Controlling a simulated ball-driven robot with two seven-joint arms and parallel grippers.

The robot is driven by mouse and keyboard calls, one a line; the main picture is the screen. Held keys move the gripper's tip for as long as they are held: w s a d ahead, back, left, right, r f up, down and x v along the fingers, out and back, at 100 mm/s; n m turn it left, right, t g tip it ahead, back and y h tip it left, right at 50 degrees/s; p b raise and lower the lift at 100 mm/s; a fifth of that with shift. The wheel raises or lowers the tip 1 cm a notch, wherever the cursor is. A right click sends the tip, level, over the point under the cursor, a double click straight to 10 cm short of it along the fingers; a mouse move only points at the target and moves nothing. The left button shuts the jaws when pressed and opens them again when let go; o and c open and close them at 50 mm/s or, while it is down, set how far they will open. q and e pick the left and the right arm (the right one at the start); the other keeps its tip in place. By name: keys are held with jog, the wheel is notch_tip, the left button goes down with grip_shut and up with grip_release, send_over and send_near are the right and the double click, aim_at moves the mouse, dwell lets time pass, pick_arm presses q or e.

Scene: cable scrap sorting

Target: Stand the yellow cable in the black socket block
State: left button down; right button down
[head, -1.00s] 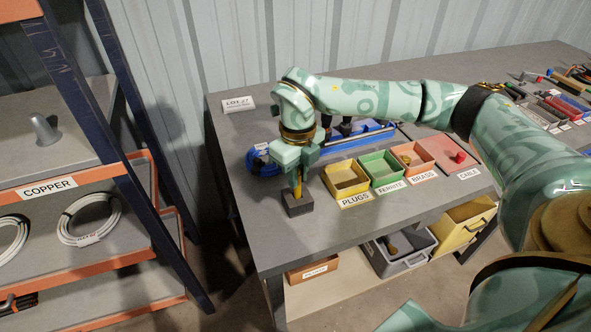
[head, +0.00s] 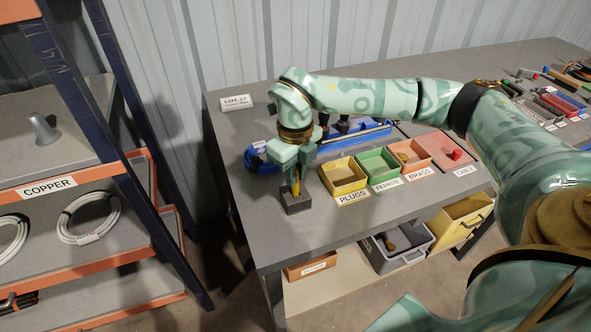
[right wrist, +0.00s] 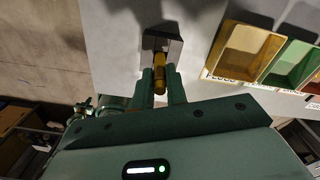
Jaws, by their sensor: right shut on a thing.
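The yellow cable (head: 295,188) is a short upright piece between the fingers of my right gripper (head: 295,178). The gripper is shut on it, pointing down. The black socket block (head: 298,204) stands on the bench near its left end, directly below. The cable's lower end meets the top of the block; whether it is down in the hole I cannot tell. In the right wrist view the yellow cable (right wrist: 160,80) shows between the two fingertips, in front of the dark block (right wrist: 165,44). My left gripper is not in view.
Right of the block stand the yellow plugs bin (head: 343,190), a green bin (head: 378,180), an orange brass bin (head: 428,150) and a pink cable tray (head: 440,146). A blue cable coil and blue tray (head: 340,143) lie behind. The bench left of the block is clear.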

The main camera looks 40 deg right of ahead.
jog(key=shift+f, duration=0.1)
dwell(0.3)
jog(key=shift+f, duration=0.55)
jog(key=c, duration=1.3)
grip_release()
jog(key=shift+r, duration=0.15)
notch_tip(320, 180, up, 7)
jog(key=p, duration=0.6)
jog(key=shift+p, duration=0.35)
